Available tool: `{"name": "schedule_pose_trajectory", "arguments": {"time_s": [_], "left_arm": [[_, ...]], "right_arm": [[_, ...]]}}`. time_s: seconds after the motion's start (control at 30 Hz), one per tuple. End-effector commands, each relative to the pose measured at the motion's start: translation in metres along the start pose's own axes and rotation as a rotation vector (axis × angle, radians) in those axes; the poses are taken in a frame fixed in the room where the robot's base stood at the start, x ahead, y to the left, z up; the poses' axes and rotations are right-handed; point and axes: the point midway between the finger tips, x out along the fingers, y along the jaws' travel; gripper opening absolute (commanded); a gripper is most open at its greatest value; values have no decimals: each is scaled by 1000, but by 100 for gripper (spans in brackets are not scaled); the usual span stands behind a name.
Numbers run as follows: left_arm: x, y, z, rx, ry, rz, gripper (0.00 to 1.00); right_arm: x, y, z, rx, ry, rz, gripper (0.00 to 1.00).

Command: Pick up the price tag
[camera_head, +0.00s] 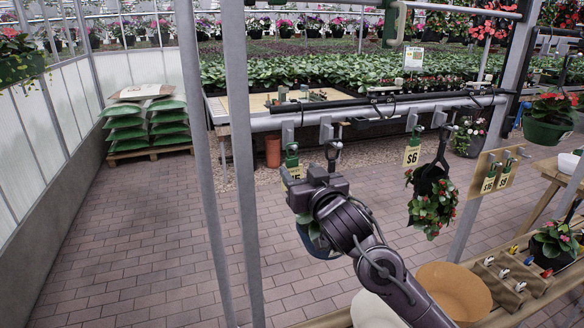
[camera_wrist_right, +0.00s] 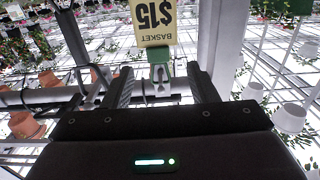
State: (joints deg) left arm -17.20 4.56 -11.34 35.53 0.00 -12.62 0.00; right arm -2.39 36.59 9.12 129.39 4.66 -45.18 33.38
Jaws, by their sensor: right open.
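A yellow price tag reading "BASKET $15" (camera_wrist_right: 157,24) hangs from a green clip (camera_wrist_right: 159,76) in the right wrist view, upside down in that picture. In the head view the tag (camera_head: 292,173) is mostly hidden behind my right gripper (camera_head: 314,186). My right gripper is open in the right wrist view (camera_wrist_right: 160,88). Its two dark fingers stand on either side of the clip, with a visible gap on each side. I cannot tell how deep the clip sits between them. My left gripper is out of view.
A grey rail (camera_head: 370,112) carries metal hooks. Right of my gripper hang a $6 tag (camera_head: 412,156) and a flowering basket (camera_head: 432,205). A board with tags (camera_head: 497,172) is at right. Grey posts (camera_head: 240,150) stand left.

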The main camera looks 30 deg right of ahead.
Motion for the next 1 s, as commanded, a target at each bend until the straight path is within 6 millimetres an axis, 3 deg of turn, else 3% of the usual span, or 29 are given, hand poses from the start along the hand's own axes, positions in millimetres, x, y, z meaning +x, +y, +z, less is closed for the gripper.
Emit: {"name": "schedule_pose_trajectory", "arguments": {"time_s": [0.33,0.5,0.77,0.9,1.0], "left_arm": [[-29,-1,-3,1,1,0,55],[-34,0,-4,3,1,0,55],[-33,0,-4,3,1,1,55],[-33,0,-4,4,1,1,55],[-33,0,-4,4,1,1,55]], "right_arm": [[46,3,2,-3,-5,2,53],[63,2,5,-2,-4,1,53],[65,2,8,-3,-4,1,53],[65,2,7,-3,-4,1,36],[65,2,7,-2,-4,1,34]]}}
